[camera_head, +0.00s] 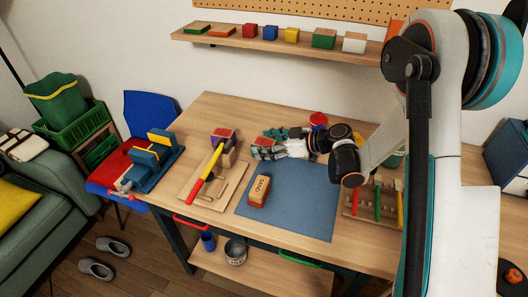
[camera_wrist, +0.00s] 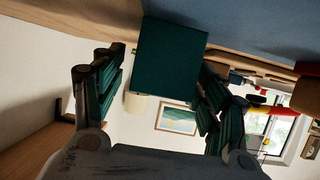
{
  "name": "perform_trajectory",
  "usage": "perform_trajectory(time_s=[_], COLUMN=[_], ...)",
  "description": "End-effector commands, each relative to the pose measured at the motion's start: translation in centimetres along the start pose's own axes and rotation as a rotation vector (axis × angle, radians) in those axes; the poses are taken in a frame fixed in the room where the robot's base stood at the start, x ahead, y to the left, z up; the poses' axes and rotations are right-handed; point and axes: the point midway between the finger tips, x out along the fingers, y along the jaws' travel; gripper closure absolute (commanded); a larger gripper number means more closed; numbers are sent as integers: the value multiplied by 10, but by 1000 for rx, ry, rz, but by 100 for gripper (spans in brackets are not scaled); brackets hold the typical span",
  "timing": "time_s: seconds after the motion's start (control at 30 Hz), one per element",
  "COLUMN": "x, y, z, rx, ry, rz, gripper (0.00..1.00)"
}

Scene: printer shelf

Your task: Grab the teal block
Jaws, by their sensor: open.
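The teal block (camera_wrist: 168,58) shows large in the wrist view, with one flat dark teal face toward the camera. It sits at the tabletop, which is at the top of that picture. My gripper (camera_wrist: 163,75) is open, with one finger on each side of the block. A narrow gap shows at the left finger; the right finger overlaps the block's edge, and I cannot tell whether it touches. In the head view, my gripper (camera_head: 266,142) is low over the back of the table, behind the blue mat. There I cannot tell the block apart from the teal finger parts.
On the table are a blue mat (camera_head: 300,218) with a sanding block (camera_head: 259,190), a yellow-and-red-handled hammer (camera_head: 206,175), a blue toy vise (camera_head: 151,162) and a peg rack (camera_head: 362,217). A red round thing (camera_head: 318,119) stands behind my gripper. A wall shelf (camera_head: 260,43) holds several colored blocks.

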Motion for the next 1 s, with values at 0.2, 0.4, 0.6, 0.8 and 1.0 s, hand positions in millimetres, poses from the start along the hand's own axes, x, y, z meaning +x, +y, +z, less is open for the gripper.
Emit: perform_trajectory(time_s=[0.2,0.4,0.6,0.8,1.0], x=[19,18,18,18,16], y=[0,0,0,0,0], z=[1,0,0,0,-5], rx=[1,1,1,1,1], ry=[0,0,0,0,0], rz=[0,1,1,1,1], gripper=[33,45,84,84,84])
